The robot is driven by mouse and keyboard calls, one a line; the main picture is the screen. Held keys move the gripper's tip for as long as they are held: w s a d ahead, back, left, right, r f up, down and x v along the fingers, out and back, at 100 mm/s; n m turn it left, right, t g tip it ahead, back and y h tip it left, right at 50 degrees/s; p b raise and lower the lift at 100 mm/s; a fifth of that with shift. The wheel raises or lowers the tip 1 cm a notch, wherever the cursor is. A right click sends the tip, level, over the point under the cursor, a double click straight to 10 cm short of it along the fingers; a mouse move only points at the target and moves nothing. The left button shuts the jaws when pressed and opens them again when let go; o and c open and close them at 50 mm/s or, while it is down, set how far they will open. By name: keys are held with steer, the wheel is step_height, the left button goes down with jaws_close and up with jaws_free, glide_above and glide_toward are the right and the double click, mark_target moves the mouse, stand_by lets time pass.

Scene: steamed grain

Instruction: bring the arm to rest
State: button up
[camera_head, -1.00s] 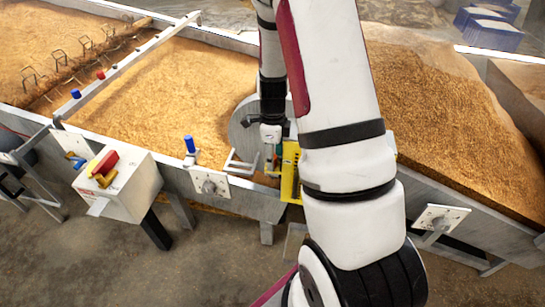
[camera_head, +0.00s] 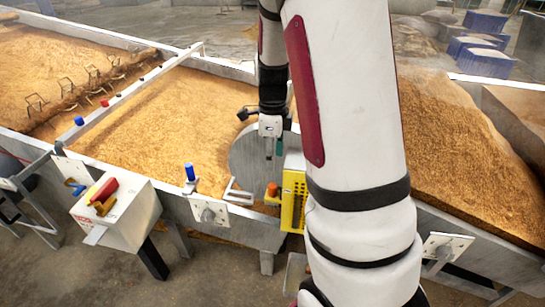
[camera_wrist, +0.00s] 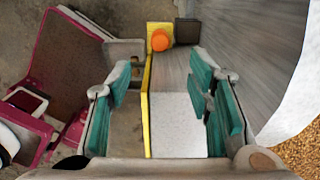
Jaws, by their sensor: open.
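My arm (camera_head: 350,110) reaches across the right of the middle in the head view and hides part of the grain behind it. My gripper (camera_head: 272,146) hangs in front of the round grey metal disc (camera_head: 243,160), just above the yellow box (camera_head: 293,195). In the wrist view my gripper (camera_wrist: 165,85) has its teal-padded fingers spread wide apart with nothing between them. Below the fingers, the wrist view shows the yellow panel edge (camera_wrist: 147,100), an orange knob (camera_wrist: 160,40) and a pale flat plate (camera_wrist: 178,125). The gap to them cannot be told exactly.
Troughs of steamed grain (camera_head: 150,105) lie left and right behind a grey metal wall (camera_head: 235,225). A white control box (camera_head: 118,210) with a red and yellow handle stands at the front left. Blue crates (camera_head: 485,60) are at the back right. The concrete floor in front is partly open.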

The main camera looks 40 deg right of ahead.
stand_by(0.4)
steer(key=s+a+r+n+t+p, duration=0.1)
steer(key=s+a+r+n+p, duration=0.1)
steer(key=s+a+r+n, duration=0.35)
steer(key=s+a+r+n+t+p, duration=0.1)
steer(key=s+a+r+n, duration=0.1)
steer(key=a+r+n, duration=0.65)
steer(key=s+a+r+n+t+p, duration=0.1)
steer(key=s+a+r+n+p, duration=0.1)
steer(key=s+r+n, duration=0.3)
steer(key=s+a+r+n+t+p, duration=0.1)
steer(key=s+a+r+n, duration=0.2)
steer(key=s+n, duration=0.6)
step_height(320, 180, up, 2)
steer(key=shift+s+a+p, duration=0.35)
steer(key=shift+s+p, duration=0.05)
steer(key=shift+s, duration=0.05)
